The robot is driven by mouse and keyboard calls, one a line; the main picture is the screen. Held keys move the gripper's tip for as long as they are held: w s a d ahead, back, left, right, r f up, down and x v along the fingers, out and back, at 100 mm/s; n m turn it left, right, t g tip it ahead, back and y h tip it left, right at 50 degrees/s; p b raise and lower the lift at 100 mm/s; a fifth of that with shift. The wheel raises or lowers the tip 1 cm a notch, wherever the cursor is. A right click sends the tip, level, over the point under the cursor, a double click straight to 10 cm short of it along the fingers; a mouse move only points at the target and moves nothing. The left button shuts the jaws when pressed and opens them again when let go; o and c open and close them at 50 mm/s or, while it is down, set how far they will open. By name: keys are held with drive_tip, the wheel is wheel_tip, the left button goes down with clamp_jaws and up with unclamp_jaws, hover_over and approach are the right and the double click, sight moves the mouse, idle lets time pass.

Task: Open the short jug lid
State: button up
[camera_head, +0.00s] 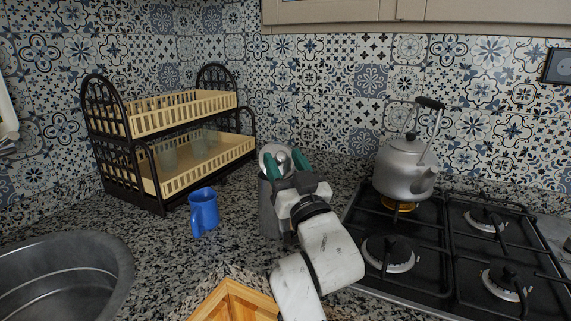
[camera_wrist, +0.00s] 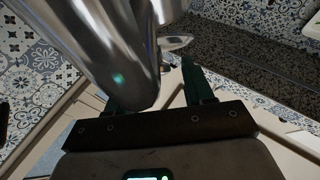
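The short jug (camera_head: 268,208) is a grey metal jug standing upright on the counter, partly hidden behind my gripper. Its round shiny lid (camera_head: 273,155) shows at the top and looks closed. My gripper (camera_head: 286,163) is at the jug's top, its green fingers spread apart beside the lid. In the wrist view the shiny metal body of the jug (camera_wrist: 105,45) fills the upper left and overlaps the left finger. A small metal piece (camera_wrist: 175,42) sticks out beyond the fingers of my gripper (camera_wrist: 160,85). I cannot tell whether the fingers touch the jug.
A kettle (camera_head: 404,168) sits on the stove (camera_head: 440,235) at right. A metal basin (camera_head: 65,275) and a wooden box (camera_head: 232,300) are in front.

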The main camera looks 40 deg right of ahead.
drive_tip(key=shift+s, duration=0.1)
drive_tip(key=b+v, duration=0.3)
drive_tip(key=v, duration=0.7)
drive_tip(key=shift+s, duration=0.3)
drive_tip(key=shift+a+f, duration=0.1)
drive_tip(key=shift+f, duration=0.05)
